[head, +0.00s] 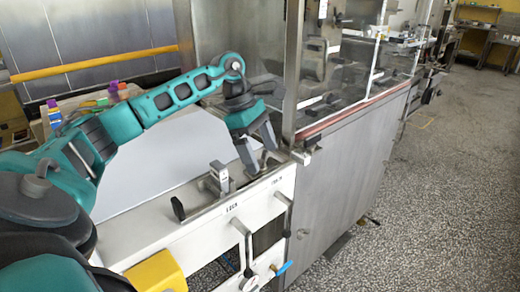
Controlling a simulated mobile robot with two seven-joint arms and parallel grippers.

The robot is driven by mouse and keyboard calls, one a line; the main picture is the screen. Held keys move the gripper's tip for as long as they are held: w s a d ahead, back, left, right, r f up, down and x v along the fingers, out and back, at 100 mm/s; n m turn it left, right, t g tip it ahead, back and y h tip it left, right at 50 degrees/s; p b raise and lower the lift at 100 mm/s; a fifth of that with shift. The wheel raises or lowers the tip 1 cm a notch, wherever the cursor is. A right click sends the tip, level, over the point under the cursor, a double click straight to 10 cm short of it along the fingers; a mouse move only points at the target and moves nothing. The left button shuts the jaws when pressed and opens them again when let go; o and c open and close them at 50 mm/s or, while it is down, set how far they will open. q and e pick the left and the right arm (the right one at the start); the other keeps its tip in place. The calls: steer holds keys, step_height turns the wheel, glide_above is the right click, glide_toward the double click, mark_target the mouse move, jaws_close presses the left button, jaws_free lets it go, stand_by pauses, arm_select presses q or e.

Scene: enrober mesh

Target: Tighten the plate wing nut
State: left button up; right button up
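My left gripper (264,160) reaches in from the left and points down over the right end of the white machine frame, beside the glass-sided housing. Its two dark fingers stand apart with a gap between them. Small dark metal parts lie around its fingertips; I cannot make out the wing nut among them, nor whether the fingers touch anything. To the left of the gripper, a grey metal clamp block (218,178) stands upright on the frame's rail. A black knob (178,208) sits further left on the same rail. My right gripper is not in view.
The white machine frame (200,232) carries black-knobbed levers (240,228) and a blue-handled valve (283,268) on its front. The glass-sided steel housing (340,165) rises close on the right. A yellow rail (95,64) runs behind my arm. The speckled floor at right is clear.

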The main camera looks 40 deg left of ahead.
arm_select(q)
steer(key=shift+r, duration=0.1)
steer(key=p+v, duration=0.1)
steer(key=v, duration=1.1)
steer(key=shift+a+r, duration=0.2)
steer(key=shift+r, duration=0.1)
steer(key=shift+s, duration=0.1)
